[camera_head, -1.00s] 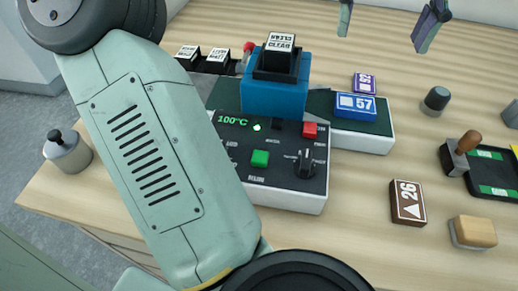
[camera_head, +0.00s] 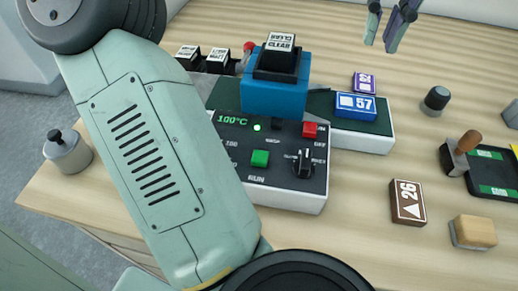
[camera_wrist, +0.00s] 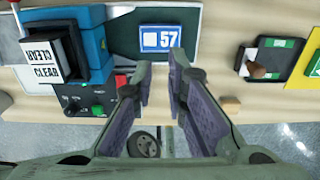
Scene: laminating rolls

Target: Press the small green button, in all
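My gripper (camera_head: 382,44) is up behind the machine to the right, apart from the button. In the wrist view its purple-padded fingers (camera_wrist: 160,62) have a narrow gap with nothing held between them.
A blue block with a black CLEAR key (camera_head: 278,58) stands tall behind the panel. A blue 57 tag (camera_head: 356,105) lies to its right. A brown 26 block (camera_head: 407,203), a wooden block (camera_head: 473,232) and a dark knob (camera_head: 436,99) are on the right of the table.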

